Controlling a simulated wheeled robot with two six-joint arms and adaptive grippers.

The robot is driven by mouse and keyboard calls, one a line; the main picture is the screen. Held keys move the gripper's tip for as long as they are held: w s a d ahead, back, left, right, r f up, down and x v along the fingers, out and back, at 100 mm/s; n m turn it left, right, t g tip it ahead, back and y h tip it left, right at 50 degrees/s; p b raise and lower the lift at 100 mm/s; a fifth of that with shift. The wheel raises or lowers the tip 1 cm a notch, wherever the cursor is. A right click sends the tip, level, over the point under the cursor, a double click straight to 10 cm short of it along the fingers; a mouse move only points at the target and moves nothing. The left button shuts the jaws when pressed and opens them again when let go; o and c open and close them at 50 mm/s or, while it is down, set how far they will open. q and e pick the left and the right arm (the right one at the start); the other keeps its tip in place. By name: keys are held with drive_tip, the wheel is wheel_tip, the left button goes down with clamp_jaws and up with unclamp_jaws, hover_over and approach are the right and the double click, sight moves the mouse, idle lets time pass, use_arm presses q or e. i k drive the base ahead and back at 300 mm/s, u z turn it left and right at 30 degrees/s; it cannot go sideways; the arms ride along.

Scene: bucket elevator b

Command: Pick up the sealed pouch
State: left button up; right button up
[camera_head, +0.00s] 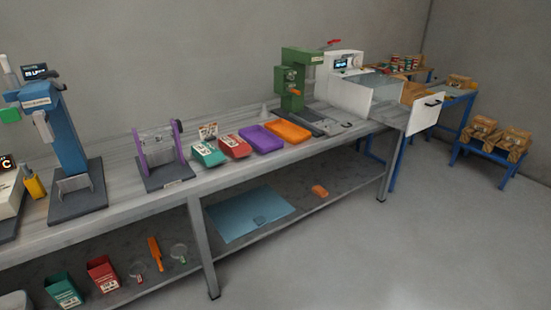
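Two brown pouches or bags with labels, a left one (482,127) and a right one (513,141), stand on a low blue-legged stand (487,154) at the right. Another similar brown pack (459,81) sits on a blue-framed table (456,97) at the back right. A brown item (412,91) shows partly behind the white machine's open door. I cannot tell which of these is the sealed pouch, or whether any is sealed. Neither of my grippers is in view.
A long grey bench (225,176) runs along the wall. It bears a blue press (62,135), a purple-sided frame (160,155), coloured trays, a green machine (293,82) and a white machine (346,82) with a white door (424,112) sticking out. The right floor (420,230) is clear.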

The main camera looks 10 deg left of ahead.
sight(234, 146)
drive_tip(key=z, duration=0.55)
drive_tip(key=i, duration=1.1)
drive_tip(key=z, duration=0.45)
drive_tip(key=i, duration=1.3)
drive_tip(key=u, duration=0.8)
drive_tip(key=i, duration=0.8)
drive_tip(key=u, duration=0.8)
